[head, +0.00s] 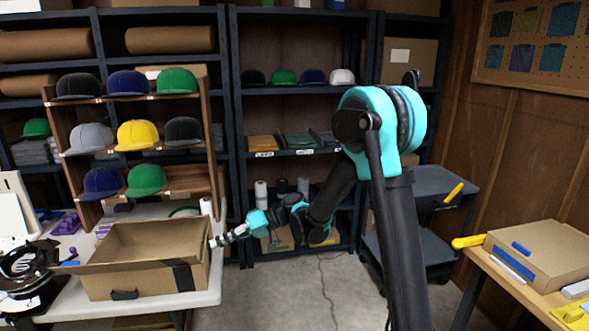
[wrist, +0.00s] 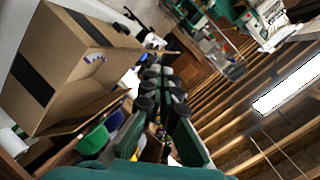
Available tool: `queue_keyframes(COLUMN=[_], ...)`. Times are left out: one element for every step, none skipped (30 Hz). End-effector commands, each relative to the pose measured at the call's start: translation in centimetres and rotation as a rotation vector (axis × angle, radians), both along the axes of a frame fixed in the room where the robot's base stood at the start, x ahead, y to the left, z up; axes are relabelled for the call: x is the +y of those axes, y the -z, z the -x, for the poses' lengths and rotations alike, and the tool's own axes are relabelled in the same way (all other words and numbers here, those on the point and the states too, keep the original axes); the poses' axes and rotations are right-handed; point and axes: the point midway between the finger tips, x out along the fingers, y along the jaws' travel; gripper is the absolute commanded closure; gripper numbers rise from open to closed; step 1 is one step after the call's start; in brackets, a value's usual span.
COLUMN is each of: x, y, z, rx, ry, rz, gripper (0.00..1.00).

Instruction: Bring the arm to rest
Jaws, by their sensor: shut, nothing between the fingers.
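My arm reaches down and left from its teal shoulder, with teal and black joints. My gripper (head: 215,242) is at the right edge of the open cardboard box on the white table, in front of it or just beside it; I cannot tell whether they touch. The gripper is shut and empty. In the wrist view, my gripper (wrist: 160,75) has its dark fingers close together with nothing held between them.
The open cardboard box (head: 148,235) stands on a white table (head: 212,292). Behind it is a wooden rack (head: 213,150) of several caps. Dark shelving (head: 232,110) lines the back. A wooden bench (head: 525,310) with a flat box stands right.

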Motion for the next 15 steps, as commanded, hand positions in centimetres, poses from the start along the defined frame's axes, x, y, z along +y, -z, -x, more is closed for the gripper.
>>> queue_keyframes(x=[-2.1, -3.3, -4.9, -6.2, -7.5, -9.3, -10.6, -12.0, -13.8, -15.2, -16.6, -18.5, -19.9, -21.3, -23.3], y=[0.3, 0.6, 1.0, 1.4, 1.7, 2.2, 2.6, 3.0, 3.5, 3.9, 4.3, 4.8, 5.2, 5.6, 6.1], z=[0.1, 0.0, 0.1, 0.1, 0.2, 0.3, 0.4, 0.6, 0.9, 1.0, 1.3, 1.7, 2.0, 2.3, 2.9], rx=[-0.008, -0.012, -0.019, -0.022, -0.027, -0.031, -0.036, -0.041, -0.045, -0.051, -0.055, -0.060, -0.064, -0.070, -0.075], ry=[0.046, 0.073, 0.111, 0.140, 0.169, 0.209, 0.238, 0.267, 0.307, 0.339, 0.369, 0.410, 0.442, 0.472, 0.514], rz=[0.058, 0.097, 0.150, 0.187, 0.225, 0.275, 0.311, 0.349, 0.397, 0.433, 0.470, 0.516, 0.552, 0.587, 0.633], gripper=[1.00, 1.00, 1.00, 1.00, 1.00, 1.00, 1.00, 1.00, 1.00, 1.00, 1.00, 1.00, 1.00, 1.00, 1.00])
